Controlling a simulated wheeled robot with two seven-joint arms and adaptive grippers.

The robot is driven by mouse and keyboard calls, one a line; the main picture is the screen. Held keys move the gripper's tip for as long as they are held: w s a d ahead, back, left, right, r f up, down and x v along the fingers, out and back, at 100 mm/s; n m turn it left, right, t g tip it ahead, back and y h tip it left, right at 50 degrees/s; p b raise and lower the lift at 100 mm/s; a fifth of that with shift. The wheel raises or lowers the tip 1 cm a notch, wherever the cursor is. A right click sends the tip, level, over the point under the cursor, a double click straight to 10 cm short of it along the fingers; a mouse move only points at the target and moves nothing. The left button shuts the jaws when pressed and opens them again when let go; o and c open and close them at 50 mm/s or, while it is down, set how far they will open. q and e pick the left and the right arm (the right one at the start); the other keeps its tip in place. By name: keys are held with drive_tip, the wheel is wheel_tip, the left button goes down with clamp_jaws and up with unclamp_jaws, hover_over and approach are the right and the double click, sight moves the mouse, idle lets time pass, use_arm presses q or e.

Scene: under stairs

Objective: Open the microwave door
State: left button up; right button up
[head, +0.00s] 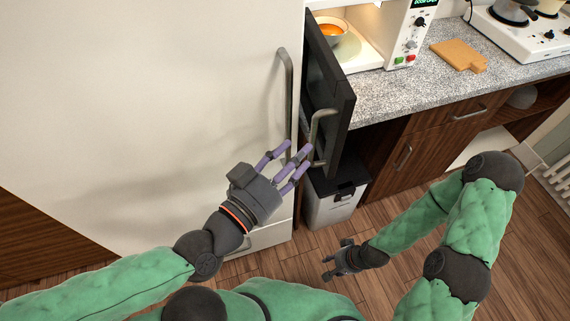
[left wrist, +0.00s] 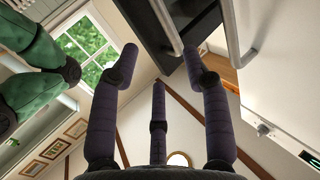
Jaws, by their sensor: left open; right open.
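The microwave (head: 408,30) stands on the counter with its dark door (head: 338,95) swung wide open toward the fridge. My right gripper (head: 335,262) is open and empty, low over the floor.
An orange-filled bowl (head: 332,30) sits inside the lit microwave. The white fridge (head: 150,110) with its long handle (head: 287,95) is close on the left. A bin (head: 335,200) stands under the door. A cutting board (head: 458,54) and a hob (head: 525,35) are on the counter (head: 400,97).

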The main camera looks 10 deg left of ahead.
use_arm(q)
drive_tip(key=shift+v, duration=1.25)
